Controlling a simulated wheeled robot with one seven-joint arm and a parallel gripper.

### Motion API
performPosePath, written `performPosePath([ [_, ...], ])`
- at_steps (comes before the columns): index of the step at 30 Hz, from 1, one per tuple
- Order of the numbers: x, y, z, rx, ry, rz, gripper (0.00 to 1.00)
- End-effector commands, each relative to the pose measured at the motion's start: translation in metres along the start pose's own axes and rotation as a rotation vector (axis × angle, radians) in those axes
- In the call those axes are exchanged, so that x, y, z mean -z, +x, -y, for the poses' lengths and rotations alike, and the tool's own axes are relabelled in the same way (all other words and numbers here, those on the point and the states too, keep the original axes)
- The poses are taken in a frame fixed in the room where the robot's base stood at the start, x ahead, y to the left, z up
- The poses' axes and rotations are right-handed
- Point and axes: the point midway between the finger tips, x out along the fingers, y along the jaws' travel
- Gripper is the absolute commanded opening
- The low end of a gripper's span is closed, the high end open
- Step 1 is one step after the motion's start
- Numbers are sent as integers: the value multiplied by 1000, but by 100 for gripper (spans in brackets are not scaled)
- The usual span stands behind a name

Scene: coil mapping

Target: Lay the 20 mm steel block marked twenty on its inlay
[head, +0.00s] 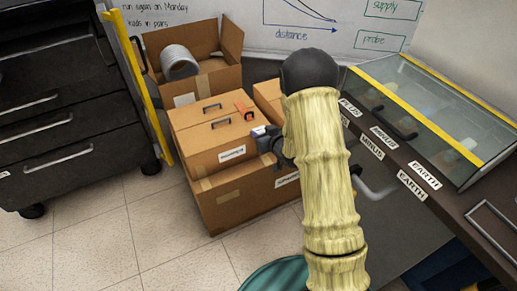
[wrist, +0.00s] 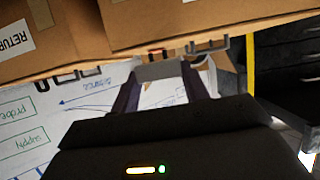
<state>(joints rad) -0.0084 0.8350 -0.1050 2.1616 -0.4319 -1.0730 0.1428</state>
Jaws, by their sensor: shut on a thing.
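My gripper (head: 266,137) shows in the head view just left of my pale ribbed arm, in front of the stacked cardboard boxes. In the wrist view my gripper (wrist: 160,82) has its two dark fingers closed on a plain grey block (wrist: 160,71), held at the fingertips. It looks like the steel block; no marking on it is readable. A small pale patch at the gripper in the head view may be the same block, but it is too small to tell. I cannot make out the inlay in either view.
Cardboard boxes (head: 212,150) with handles fill the middle; an open box (head: 190,85) behind holds a grey coil. A dark drawer cabinet (head: 70,110) stands left. At right, a bench (head: 465,205) carries label plates and a glass-topped case (head: 430,115). Floor is clear at lower left.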

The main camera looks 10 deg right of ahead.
Motion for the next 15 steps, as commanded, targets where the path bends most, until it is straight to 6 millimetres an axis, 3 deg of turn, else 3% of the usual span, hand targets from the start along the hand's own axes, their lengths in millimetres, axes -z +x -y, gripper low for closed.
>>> performPosePath([
  [3, -29, 12, 0, 0, 1, 4, 21],
  [15, -104, 43, 0, 0, -1, 1, 21],
])
